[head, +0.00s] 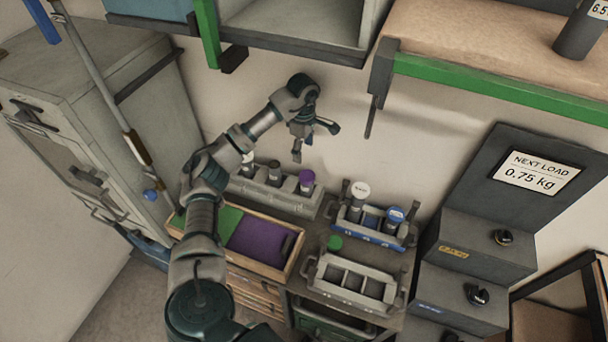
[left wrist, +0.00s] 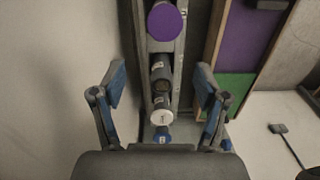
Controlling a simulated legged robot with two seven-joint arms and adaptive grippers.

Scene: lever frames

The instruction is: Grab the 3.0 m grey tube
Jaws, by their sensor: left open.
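A dark grey tube (head: 274,172) stands in the middle of the grey rack (head: 262,194) at the back left of the bench, between a white-capped tube (head: 248,158) and a purple-capped tube (head: 306,179). It also shows in the left wrist view (left wrist: 161,70), in line with the purple cap (left wrist: 165,20) and the white cap (left wrist: 159,116). Its label is too small to read. My left gripper (head: 314,141) is open and empty above the rack's right end. In the left wrist view its fingers (left wrist: 161,85) are apart, on either side of the tube row. My right gripper is not in view.
A blue rack (head: 372,229) holds white- and blue-capped tubes; an empty grey rack (head: 350,281) stands in front. A wooden tray (head: 292,266) has green and purple sections. Shelves with a green edge (head: 500,85) hang above. Another grey tube (head: 580,36) stands up there.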

